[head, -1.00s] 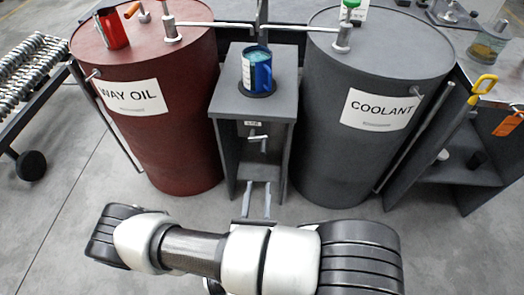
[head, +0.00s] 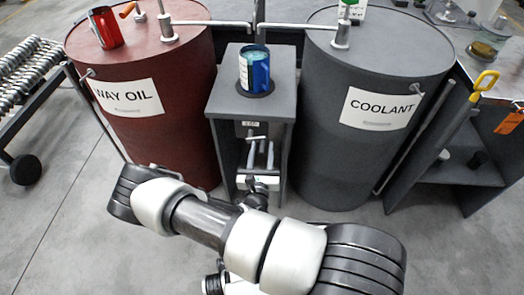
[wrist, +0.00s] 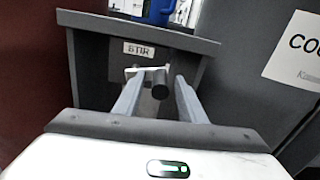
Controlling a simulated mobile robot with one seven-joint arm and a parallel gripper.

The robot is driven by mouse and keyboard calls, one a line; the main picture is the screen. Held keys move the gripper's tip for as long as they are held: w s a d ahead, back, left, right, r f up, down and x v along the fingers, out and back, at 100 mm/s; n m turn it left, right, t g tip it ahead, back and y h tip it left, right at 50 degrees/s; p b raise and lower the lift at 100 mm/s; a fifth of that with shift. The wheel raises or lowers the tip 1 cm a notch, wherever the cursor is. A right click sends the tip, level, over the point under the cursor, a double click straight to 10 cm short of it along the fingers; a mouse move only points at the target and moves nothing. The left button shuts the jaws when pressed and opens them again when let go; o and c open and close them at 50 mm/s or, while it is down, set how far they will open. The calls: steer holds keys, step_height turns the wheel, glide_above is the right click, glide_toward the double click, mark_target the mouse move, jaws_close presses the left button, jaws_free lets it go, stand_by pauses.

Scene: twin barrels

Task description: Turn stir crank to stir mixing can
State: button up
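The mixing can (head: 262,75) is a blue can standing upright on the grey stand between two barrels. Its lower part shows at the top of the wrist view (wrist: 155,12). The stir crank (wrist: 159,84) is on the stand's front, under a "STIR" label, with a light arm and a dark round handle. The crank also shows small in the head view (head: 256,137). My gripper (wrist: 158,82) is open, with one finger on each side of the crank handle in the picture. Gaps show between the handle and both fingers. I cannot tell how far its tips reach along the handle.
The red WAY OIL barrel (head: 150,140) stands left of the stand (head: 221,100), and the dark COOLANT barrel (head: 340,165) stands right. The stand's side panels flank my gripper closely. A shelf (head: 435,168) is at the right.

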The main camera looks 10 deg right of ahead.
steer(key=shift+c, duration=0.2)
jaws_close()
steer(key=shift+r, duration=0.15)
steer(key=n+p, duration=0.1)
steer(key=r+n+p, duration=0.1)
steer(key=n, duration=0.1)
steer(key=shift+w+a+r+p, duration=0.15)
steer(key=shift+a+p, duration=0.1)
steer(key=shift+p, duration=0.15)
steer(key=w+a+r+n+p, duration=0.1)
steer(key=a+n, duration=0.5)
steer(key=n, duration=1.1)
steer(key=shift+w+a+r+n+p, duration=0.2)
steer(key=shift+w+r+n+p, duration=0.1)
steer(key=shift+w+n+p, duration=0.15)
